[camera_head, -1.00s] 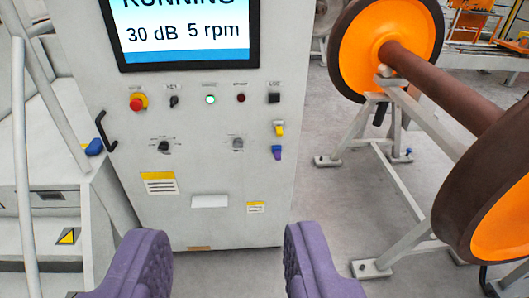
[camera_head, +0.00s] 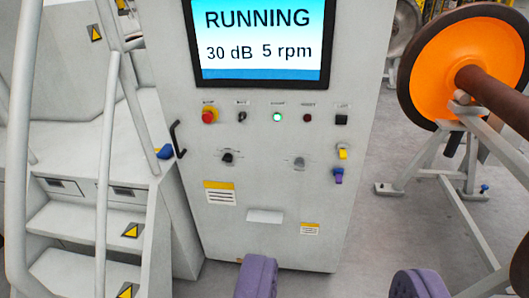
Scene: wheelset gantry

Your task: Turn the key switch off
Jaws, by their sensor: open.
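The screen (camera_head: 258,40) above reads RUNNING, 30 dB, 5 rpm. The key's exact angle is too small to tell. My gripper (camera_head: 336,278) shows as two purple padded fingers at the bottom edge, wide apart and empty. It is in front of and below the panel, touching nothing I can see.
A dark knob (camera_head: 228,157) and a grey knob (camera_head: 299,163) sit in the lower row. A black door handle (camera_head: 178,139) sticks out at the cabinet's left edge. Steps with railings (camera_head: 75,222) stand left. An orange wheel (camera_head: 455,65) on a stand is at right.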

